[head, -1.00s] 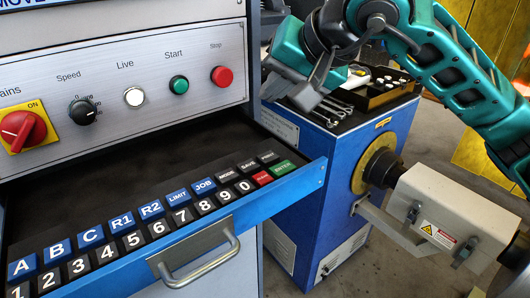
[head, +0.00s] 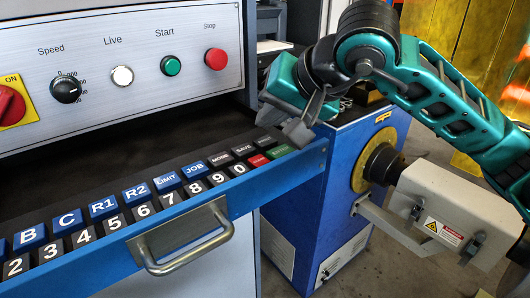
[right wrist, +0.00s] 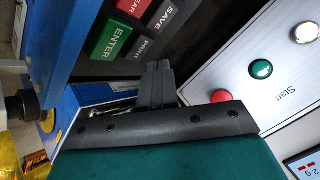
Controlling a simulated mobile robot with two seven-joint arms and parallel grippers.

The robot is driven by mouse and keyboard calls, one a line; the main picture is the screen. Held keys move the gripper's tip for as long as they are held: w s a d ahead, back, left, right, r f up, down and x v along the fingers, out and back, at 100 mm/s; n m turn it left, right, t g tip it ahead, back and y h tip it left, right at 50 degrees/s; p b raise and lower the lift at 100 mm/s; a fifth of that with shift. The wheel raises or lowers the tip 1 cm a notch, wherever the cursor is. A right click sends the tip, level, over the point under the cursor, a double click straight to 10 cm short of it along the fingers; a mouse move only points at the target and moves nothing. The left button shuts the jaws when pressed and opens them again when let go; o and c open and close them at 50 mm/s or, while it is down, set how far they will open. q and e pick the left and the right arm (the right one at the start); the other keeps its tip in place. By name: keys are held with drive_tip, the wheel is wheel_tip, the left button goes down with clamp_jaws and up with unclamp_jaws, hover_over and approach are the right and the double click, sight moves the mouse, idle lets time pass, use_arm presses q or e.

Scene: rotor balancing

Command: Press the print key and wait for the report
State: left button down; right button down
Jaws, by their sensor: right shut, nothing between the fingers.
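The print key (right wrist: 147,48) is a dark key beside the green ENTER key (right wrist: 117,39) in the right wrist view. In the head view the print key (head: 264,141) is at the right end of the upper key row in the pulled-out keyboard drawer (head: 225,200). My right gripper (head: 299,131) is shut and empty, just right of the key at the drawer's right end. In the right wrist view its fingertips (right wrist: 158,66) appear close to the print key's edge; I cannot tell whether they touch. No printed report shows. My left gripper is not in view.
The control panel (head: 200,20) above the drawer carries a Speed knob (head: 66,89), a green Start button (head: 171,65) and a red Stop button (head: 215,59). A blue machine stand (head: 345,170) is right of the drawer. A display (right wrist: 307,165) partly shows in the right wrist view.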

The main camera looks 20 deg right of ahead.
drive_tip(key=shift+f, duration=0.3)
drive_tip(key=shift+r, duration=0.1)
use_arm(q)
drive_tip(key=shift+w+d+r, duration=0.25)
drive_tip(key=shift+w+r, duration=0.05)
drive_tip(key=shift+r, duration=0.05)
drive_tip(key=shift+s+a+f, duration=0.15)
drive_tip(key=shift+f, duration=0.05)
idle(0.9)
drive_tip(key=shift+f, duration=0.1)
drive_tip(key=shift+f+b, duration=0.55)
drive_tip(key=shift+b, duration=0.1)
use_arm(e)
drive_tip(key=shift+f, duration=0.45)
